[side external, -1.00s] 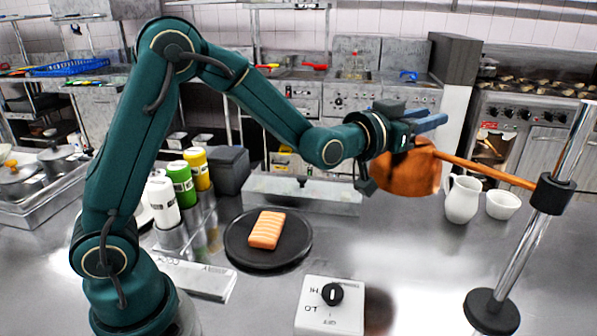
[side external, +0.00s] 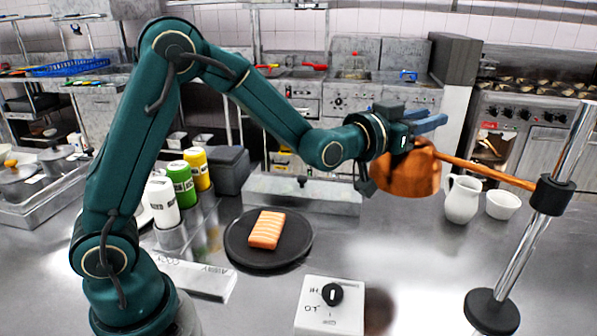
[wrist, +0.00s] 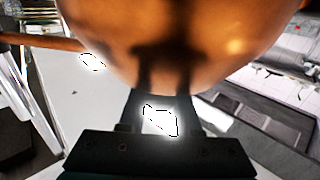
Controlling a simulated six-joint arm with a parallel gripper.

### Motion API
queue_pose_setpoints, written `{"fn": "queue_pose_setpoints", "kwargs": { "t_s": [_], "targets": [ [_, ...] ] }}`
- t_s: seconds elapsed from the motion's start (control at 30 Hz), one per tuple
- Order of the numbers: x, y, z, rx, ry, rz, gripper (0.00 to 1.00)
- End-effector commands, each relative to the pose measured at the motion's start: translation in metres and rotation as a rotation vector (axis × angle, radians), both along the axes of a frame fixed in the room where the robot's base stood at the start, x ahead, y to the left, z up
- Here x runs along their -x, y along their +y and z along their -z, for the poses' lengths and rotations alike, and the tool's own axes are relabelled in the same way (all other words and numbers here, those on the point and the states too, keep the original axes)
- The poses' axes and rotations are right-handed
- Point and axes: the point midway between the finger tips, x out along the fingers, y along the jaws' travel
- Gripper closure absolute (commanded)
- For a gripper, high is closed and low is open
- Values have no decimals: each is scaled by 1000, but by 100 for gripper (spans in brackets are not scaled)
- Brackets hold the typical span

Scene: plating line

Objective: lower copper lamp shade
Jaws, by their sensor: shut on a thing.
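The copper lamp shade (side external: 405,180) hangs above the counter at the right in the side external view. A copper-coloured arm (side external: 490,172) joins it to a black collar (side external: 552,194) on an upright metal post (side external: 530,232). My gripper (side external: 432,122) is at the top of the shade and shut on it; the exact contact is hard to see. In the wrist view the shade (wrist: 205,40) fills the upper middle, with the dark fingers of my gripper (wrist: 160,100) against it. A salmon-coloured block (side external: 266,230) lies on a black plate (side external: 240,252), left of and below the shade.
A white control box (side external: 318,318) with a black knob stands at the front. A white jug (side external: 462,200) and bowl (side external: 503,206) stand behind the post. Several bottles (side external: 182,183) stand left of the plate. The counter below the shade is clear.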

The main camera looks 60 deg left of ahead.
Motion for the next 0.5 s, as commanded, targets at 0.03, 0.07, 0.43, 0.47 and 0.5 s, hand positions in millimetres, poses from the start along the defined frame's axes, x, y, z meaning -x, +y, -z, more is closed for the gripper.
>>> {"fn": "queue_pose_setpoints", "kwargs": {
  "t_s": [0.03,0.07,0.43,0.47,0.5],
  "targets": [
    [0,1,9,-1,10,-2,100],
    [0,1,15,-1,13,-2,100],
    [0,1,64,0,12,-1,100],
    [0,0,65,0,11,-1,100],
    [0,0,65,0,10,-1,100]
  ]
}}
